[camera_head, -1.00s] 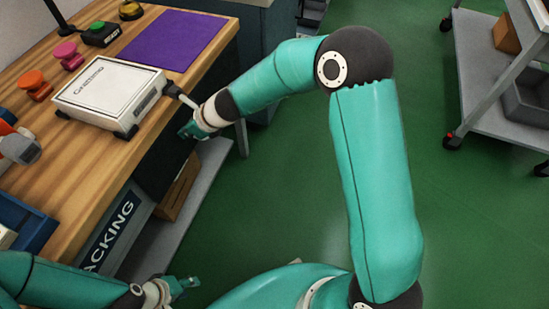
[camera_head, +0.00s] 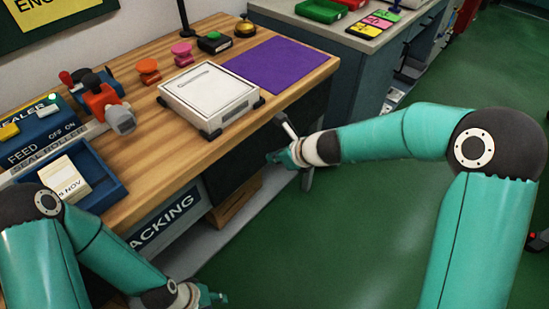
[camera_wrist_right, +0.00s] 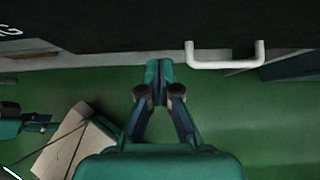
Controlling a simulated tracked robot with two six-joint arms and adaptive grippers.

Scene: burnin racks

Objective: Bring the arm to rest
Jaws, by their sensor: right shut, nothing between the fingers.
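My right arm is teal and reaches in from the right in the head view. Its gripper (camera_head: 274,158) is beside the front of the wooden bench, below the tabletop edge. In the right wrist view the right gripper (camera_wrist_right: 159,70) has its fingertips together with nothing between them. A white bar handle (camera_wrist_right: 225,62) on the dark bench front is just right of the fingertips, apart from them. My left gripper (camera_head: 215,298) is low at the bottom of the head view, in front of the bench; it is too small to tell whether it is open.
The wooden bench (camera_head: 150,135) carries a white boxed device (camera_head: 210,92), a purple mat (camera_head: 278,64), a blue tray (camera_head: 100,190) and several coloured buttons. A grey-topped counter (camera_head: 370,40) stands behind. Green floor (camera_head: 350,240) is open right of the bench.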

